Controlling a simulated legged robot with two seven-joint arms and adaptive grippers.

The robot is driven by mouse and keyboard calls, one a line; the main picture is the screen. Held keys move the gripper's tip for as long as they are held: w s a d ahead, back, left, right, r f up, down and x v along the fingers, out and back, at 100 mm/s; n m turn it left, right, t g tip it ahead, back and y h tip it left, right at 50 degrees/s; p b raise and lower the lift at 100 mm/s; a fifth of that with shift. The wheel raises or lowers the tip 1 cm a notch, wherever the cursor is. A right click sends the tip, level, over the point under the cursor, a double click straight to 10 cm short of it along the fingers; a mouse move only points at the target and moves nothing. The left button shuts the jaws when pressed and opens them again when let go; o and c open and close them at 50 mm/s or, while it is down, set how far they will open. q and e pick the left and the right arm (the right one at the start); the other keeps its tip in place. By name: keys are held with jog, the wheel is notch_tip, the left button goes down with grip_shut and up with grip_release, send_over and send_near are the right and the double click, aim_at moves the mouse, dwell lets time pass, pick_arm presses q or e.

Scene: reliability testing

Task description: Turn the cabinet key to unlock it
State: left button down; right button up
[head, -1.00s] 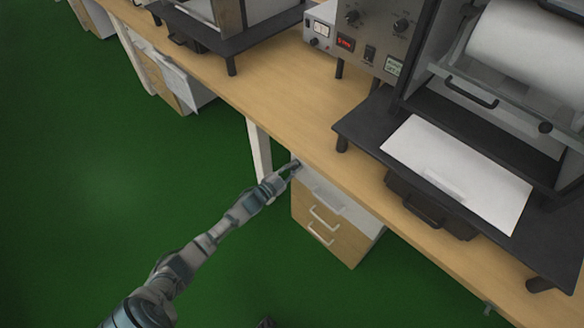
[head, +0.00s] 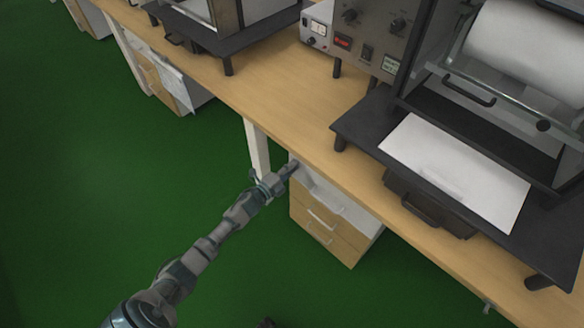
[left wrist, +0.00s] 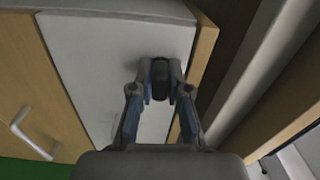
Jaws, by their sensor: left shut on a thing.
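The cabinet (head: 328,228) stands under the wooden bench, with a white top drawer front and wood-coloured drawers with white handles below. My left gripper (head: 291,167) reaches the upper left corner of its white front. In the left wrist view, my left gripper (left wrist: 160,88) is shut on the dark, rounded key head (left wrist: 160,72), which lies between the two fingertips in front of the white drawer front (left wrist: 105,50). The key's shaft and the lock are hidden behind the key head.
The bench top (head: 270,95) runs just above the gripper, and a white table leg (head: 257,148) stands left of the cabinet. A black stand with a white sheet (head: 455,170) sits on the bench. The green floor (head: 90,190) is clear at left.

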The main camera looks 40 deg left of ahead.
pick_arm(q)
jog(key=shift+s+d+f+m, duration=0.1)
jog(key=shift+d+f+m, duration=0.2)
jog(key=shift+m, duration=0.3)
jog(key=c, duration=1.1)
grip_release()
jog(key=shift+f, duration=0.1)
jog(key=shift+c, duration=0.2)
jog(key=shift+a+r, duration=0.1)
jog(key=shift+r, duration=0.15)
jog(key=s, duration=0.8)
jog(key=s+a, duration=0.1)
jog(key=s, duration=0.2)
jog(key=shift+s+f, duration=0.15)
jog(key=shift+s, duration=0.25)
jog(key=shift+d, duration=0.1)
